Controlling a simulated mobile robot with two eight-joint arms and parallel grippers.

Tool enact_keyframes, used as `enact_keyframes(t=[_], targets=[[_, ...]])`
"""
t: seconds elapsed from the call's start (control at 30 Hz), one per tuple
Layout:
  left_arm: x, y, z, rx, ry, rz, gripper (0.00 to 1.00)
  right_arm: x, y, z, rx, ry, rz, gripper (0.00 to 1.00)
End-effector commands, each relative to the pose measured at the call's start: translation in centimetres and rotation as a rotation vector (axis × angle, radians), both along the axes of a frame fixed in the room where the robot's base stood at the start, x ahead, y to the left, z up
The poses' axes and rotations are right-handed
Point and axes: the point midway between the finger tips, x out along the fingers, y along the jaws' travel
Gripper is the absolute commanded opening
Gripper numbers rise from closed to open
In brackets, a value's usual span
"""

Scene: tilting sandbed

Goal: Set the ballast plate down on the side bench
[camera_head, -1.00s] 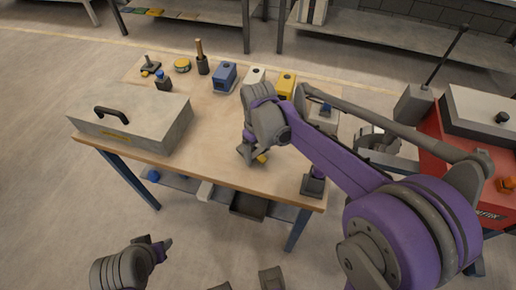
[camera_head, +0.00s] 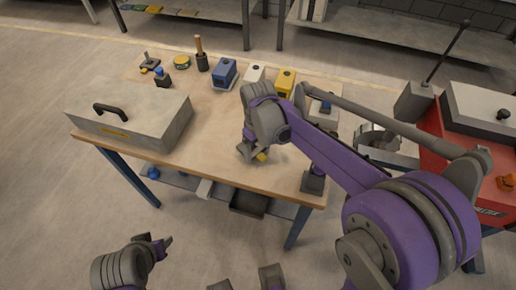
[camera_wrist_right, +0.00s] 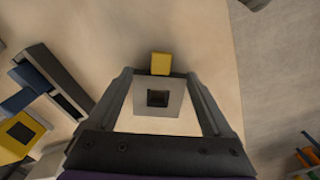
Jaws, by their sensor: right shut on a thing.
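The ballast plate looks like a pale grey square piece (camera_wrist_right: 158,104) with a dark square hole, in the right wrist view. A yellow block (camera_wrist_right: 161,63) shows at its far side; a bit of yellow (camera_head: 261,156) shows by the gripper in the head view. My right gripper (camera_head: 250,153) is shut on the plate, its fingers on either side, over the front right of the wooden-topped bench (camera_head: 215,135). I cannot tell whether the plate touches the bench top. My left gripper (camera_head: 164,243) is low at the lower left, away from the bench; its jaw state is unclear.
A grey case (camera_head: 135,122) with a black handle covers the bench's left end. A blue box (camera_head: 225,73), a white box (camera_head: 254,75) and a yellow box (camera_head: 284,82) line its back. A red cabinet (camera_head: 455,150) stands right. Bare wood lies between case and gripper.

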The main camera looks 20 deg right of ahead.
Motion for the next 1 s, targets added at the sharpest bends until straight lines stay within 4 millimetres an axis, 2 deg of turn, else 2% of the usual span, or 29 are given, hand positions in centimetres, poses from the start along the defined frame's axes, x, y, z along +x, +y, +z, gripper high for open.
enact_keyframes(t=[1.0], targets=[[-0.06, 0.00, -0.54, 0.000, 0.002, 0.000, 0.50, 0.02, 0.00, -0.92, 0.000, 0.000, 0.000, 0.27]])
